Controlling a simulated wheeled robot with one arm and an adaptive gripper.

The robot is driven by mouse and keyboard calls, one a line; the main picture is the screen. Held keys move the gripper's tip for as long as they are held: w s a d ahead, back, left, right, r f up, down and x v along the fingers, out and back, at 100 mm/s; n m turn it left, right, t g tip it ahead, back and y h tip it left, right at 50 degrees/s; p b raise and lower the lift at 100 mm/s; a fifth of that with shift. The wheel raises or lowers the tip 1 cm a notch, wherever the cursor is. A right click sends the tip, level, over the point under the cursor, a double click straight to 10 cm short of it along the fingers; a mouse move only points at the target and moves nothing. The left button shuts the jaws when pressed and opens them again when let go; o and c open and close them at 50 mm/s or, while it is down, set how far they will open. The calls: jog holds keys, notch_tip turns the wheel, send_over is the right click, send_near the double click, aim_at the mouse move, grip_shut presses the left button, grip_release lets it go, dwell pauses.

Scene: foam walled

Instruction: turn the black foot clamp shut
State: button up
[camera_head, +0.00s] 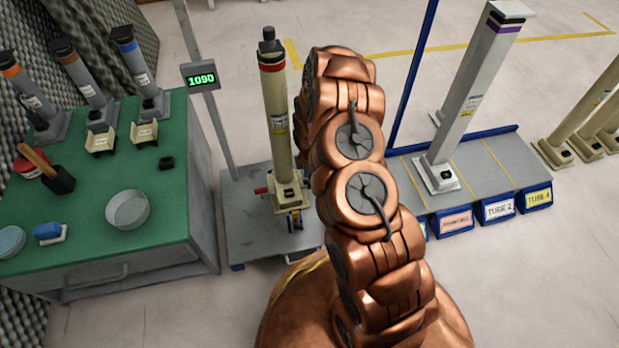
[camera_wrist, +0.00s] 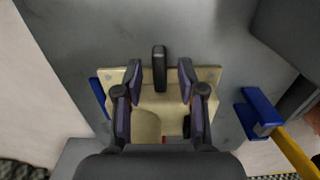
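In the wrist view my gripper (camera_wrist: 157,88) points down with its two fingers spread apart over a cream foot plate (camera_wrist: 207,76). A short black upright piece, which looks like the foot clamp (camera_wrist: 159,68), stands at the plate's far edge, between and just beyond the fingertips. Nothing is seen held, and I cannot tell whether the fingers touch anything. In the head view a cream tube with a red band (camera_head: 274,100) stands upright on a grey platform (camera_head: 245,238). My copper arm hides the gripper there. The clamp's turn angle is unclear.
A blue block with a yellow bar (camera_wrist: 258,112) lies right of the plate. The head view shows a green bench (camera_head: 90,225) at left, a display reading 1090 (camera_head: 201,79), and a purple-banded tube (camera_head: 470,100) on a rack behind labelled bins (camera_head: 497,208). Floor is clear in front.

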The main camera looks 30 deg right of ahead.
notch_tip(320, 180, up, 12)
dwell(0.7)
jog(key=shift+f, duration=0.1)
dwell(0.3)
